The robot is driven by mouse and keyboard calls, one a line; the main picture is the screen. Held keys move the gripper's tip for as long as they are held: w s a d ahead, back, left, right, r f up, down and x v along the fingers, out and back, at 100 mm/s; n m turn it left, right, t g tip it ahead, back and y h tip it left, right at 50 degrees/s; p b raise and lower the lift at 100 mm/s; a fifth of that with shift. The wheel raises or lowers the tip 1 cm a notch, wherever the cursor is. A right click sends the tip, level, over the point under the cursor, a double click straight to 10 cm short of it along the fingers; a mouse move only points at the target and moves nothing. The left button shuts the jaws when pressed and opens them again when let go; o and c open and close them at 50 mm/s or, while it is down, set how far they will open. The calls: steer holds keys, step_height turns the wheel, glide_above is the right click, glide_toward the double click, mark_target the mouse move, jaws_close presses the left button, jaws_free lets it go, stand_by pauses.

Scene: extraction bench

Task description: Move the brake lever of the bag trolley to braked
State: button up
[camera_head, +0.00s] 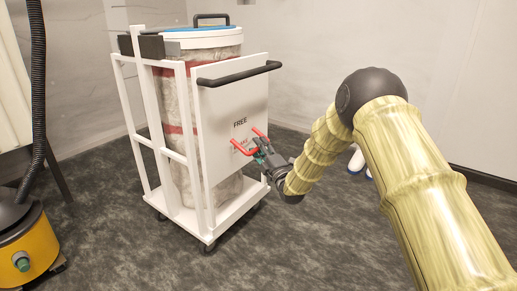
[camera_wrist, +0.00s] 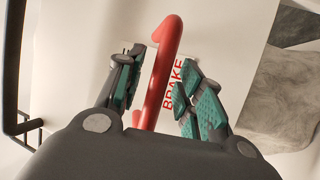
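The bag trolley (camera_head: 205,226) is a white frame on castors with a flat front panel. The red brake lever (camera_head: 241,149) is on that panel, beside the word BRAKE and below the word FREE. My gripper (camera_head: 260,149) is at the lever and hides its middle part. In the wrist view, the lever (camera_wrist: 158,80) is a red bent bar running between the two dark and green fingers of my gripper (camera_wrist: 163,84). The fingers are apart, with gaps beside the bar. The BRAKE label (camera_wrist: 174,84) shows behind, partly covered by the right finger.
A tall bag container (camera_head: 210,40) with a blue-rimmed lid stands in the trolley. A black handle (camera_head: 240,74) crosses the top of the panel. A yellow vacuum (camera_head: 30,243) with a black hose stands at left. The floor right of the trolley is mostly clear.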

steer(key=v, duration=1.2)
steer(key=s+d+f+m+g+h+p, duration=0.2)
steer(key=s+d+f+m+g+h, duration=0.3)
steer(key=s+f, duration=0.6)
steer(key=s+d+f+m+g+h+p, duration=0.25)
steer(key=s+d+f+m, duration=0.45)
steer(key=f, duration=0.6)
steer(key=s+d+f+m+g+h+p, duration=0.1)
steer(key=s+d+f+m+g, duration=0.15)
steer(key=s, duration=0.85)
steer(key=s+d+f+m+g+h+p, duration=0.1)
steer(key=s+d+f+m+g, duration=0.2)
steer(key=s, duration=0.7)
steer(key=s+d+f+m+g+h+p, duration=0.15)
steer(key=s+m, duration=0.25)
steer(key=s, duration=0.7)
steer(key=s+r+m+g+p, duration=0.2)
steer(key=s+g, duration=0.2)
steer(key=s, duration=0.5)
step_height(320, 180, up, 37)
steer(key=p, duration=3.6)
steer(key=shift+w+d+h, duration=0.25)
steer(key=shift+d+h, duration=0.05)
steer(key=shift+d, duration=0.15)
steer(key=shift+f+t, duration=0.1)
steer(key=shift+t, duration=0.15)
steer(key=shift+c, duration=0.2)
